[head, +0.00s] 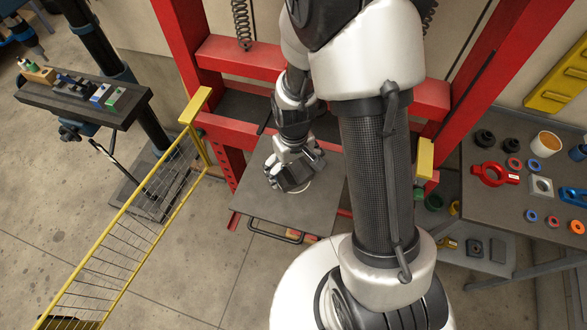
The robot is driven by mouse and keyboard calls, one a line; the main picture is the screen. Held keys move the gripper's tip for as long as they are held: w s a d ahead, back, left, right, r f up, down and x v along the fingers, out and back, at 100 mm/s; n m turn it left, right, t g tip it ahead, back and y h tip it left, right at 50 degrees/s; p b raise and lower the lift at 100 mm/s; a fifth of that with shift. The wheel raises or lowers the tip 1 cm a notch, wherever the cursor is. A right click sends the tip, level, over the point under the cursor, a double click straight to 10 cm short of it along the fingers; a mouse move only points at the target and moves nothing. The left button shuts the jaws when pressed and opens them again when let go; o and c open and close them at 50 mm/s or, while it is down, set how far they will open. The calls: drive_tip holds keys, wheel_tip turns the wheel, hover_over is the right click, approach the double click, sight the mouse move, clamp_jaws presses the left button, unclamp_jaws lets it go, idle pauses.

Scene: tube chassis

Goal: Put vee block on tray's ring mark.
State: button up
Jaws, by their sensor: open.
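The tray (265,212) is a flat dark grey plate with a black front handle, set in front of a red frame. A small part of a pale ring mark (304,187) shows at the lower right of my gripper. My gripper (291,180) is open and points down over the tray, above or around the ring mark. The gripper hides most of the mark and the spot between its fingers. I cannot make out the vee block for certain; whether it is under the gripper is hidden.
A red frame (240,57) rises behind the tray. A yellow wire barrier (150,190) stands to the left, with a small bench (75,103) of small items beyond it. A table (505,200) with rings, a red clamp-like part and a cup stands at the right.

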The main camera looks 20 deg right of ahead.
wheel_tip(320, 180, up, 12)
drive_tip(key=p, duration=0.3)
wheel_tip(320, 180, up, 11)
drive_tip(key=t, duration=0.2)
hover_over(294, 175)
drive_tip(key=s, duration=0.4)
drive_tip(key=s+r+m+t, duration=0.1)
drive_tip(key=s+r+t, duration=0.1)
drive_tip(key=s+r, duration=0.6)
drive_tip(key=s, duration=0.3)
drive_tip(key=shift+m+t, duration=0.3)
drive_tip(key=shift+m, duration=0.1)
